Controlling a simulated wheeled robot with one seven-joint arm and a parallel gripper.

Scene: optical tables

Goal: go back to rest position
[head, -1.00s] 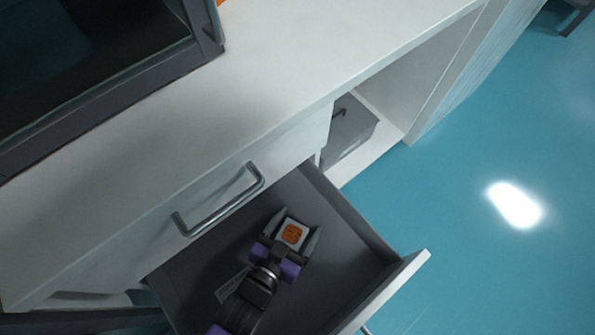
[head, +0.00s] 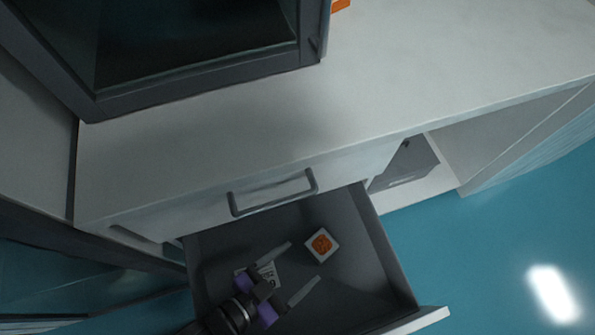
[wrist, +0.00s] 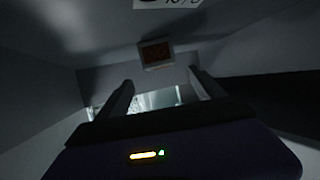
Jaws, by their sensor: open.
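My gripper (head: 291,268) is open over the open drawer (head: 386,262), with nothing between its fingers. In the wrist view, its two dark fingers (wrist: 157,92) stand apart. A small white box with an orange mark on top (head: 322,245) sits in the drawer, just beyond the fingertips and apart from them. The box also shows dimly in the wrist view (wrist: 155,54), past the fingers. A printed label (head: 268,274) lies in the drawer, partly hidden behind my gripper.
A closed drawer front with a metal handle (head: 272,193) is above the open drawer. A dark-framed case (head: 200,81) stands on the white worktop (head: 430,75). A grey box (head: 405,165) sits in the open shelf at right. Blue floor (head: 500,240) is clear at right.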

